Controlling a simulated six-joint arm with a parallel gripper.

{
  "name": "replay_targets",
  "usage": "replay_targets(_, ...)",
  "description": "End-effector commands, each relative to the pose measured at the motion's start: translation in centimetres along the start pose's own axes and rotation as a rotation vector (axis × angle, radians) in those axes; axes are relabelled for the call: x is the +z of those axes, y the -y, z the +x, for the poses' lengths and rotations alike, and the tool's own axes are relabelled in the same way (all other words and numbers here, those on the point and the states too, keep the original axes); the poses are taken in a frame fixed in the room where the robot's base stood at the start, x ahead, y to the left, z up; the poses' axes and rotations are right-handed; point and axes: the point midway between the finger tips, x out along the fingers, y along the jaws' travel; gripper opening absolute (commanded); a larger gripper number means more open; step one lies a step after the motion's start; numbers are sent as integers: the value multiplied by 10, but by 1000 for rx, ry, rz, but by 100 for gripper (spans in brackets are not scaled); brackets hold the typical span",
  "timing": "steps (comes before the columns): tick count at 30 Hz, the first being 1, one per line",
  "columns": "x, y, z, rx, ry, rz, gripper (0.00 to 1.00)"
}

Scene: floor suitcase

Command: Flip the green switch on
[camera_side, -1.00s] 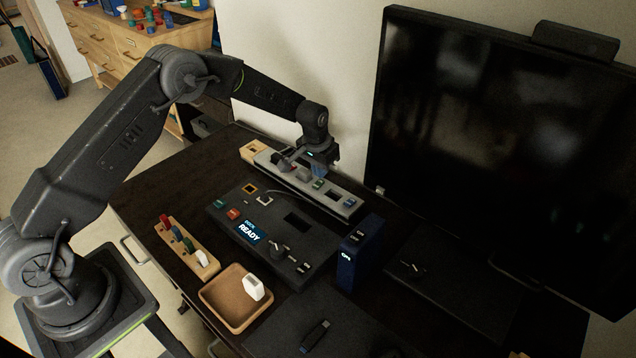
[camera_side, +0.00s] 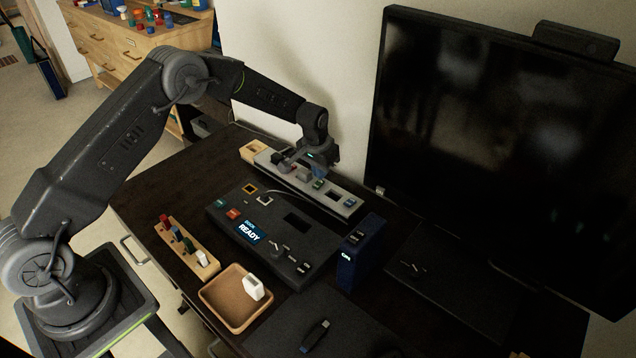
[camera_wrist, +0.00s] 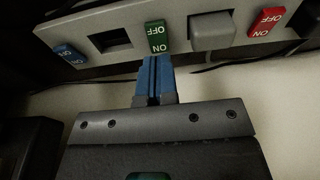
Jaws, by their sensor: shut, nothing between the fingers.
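The green switch (camera_wrist: 156,37) sits on a grey strip (camera_wrist: 180,32), with OFF at its upper end and ON at its lower end in the wrist view, the letters upside down. I cannot tell which way its rocker is tipped. My gripper (camera_wrist: 154,62) has blue fingers pressed together and empty. Their tips are at the lower, ON end of the switch; contact is not clear. In the side view the green switch (camera_side: 318,184) is on the long strip (camera_side: 340,206) by the wall, with my gripper's body over the strip.
A blue switch (camera_wrist: 68,54) and a dark opening (camera_wrist: 111,41) lie left of the green switch. A grey block (camera_wrist: 212,32) and a red switch (camera_wrist: 267,21) lie right. A dark READY panel (camera_side: 290,255) is in front of the strip; a monitor (camera_side: 480,150) stands to the right.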

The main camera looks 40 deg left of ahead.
Motion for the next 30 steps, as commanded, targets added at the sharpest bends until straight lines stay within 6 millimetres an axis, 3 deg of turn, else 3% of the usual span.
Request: replay_targets(30, 2, 0, 15, 0, 0, 0, 0)
